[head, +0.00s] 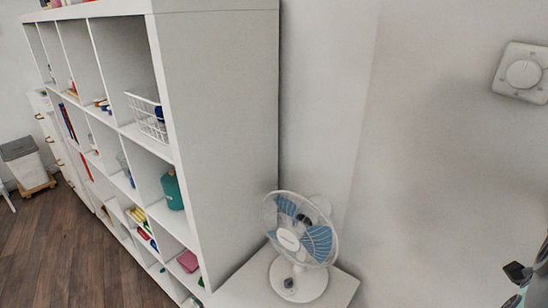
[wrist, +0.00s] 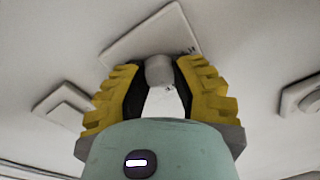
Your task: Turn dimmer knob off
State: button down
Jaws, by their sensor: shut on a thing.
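In the wrist view, a small grey rounded knob (wrist: 159,70) sticks out from a white square wall plate (wrist: 140,36). My gripper (wrist: 157,85) has its two yellow ribbed fingers on either side of this knob and is shut on it. The finger pads hide the knob's sides, and I see no mark that tells its setting. In the head view, a white plate with a large round dial (head: 523,73) is on the wall at the upper right. I cannot tell whether it is the same fitting as the held knob.
In the head view, a desk fan (head: 301,240) stands on a white surface beside a tall cube shelf (head: 222,130). Bare wall lies between fan and dial.

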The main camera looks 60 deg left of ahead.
jog(key=shift+f+n, duration=0.3)
jog(key=shift+n, duration=0.9)
jog(key=c, duration=1.2)
grip_release()
jog(key=o, duration=0.6)
jog(key=shift+d+r, duration=0.1)
jog(key=shift+r, duration=0.1)
jog(key=shift+c, duration=0.2)
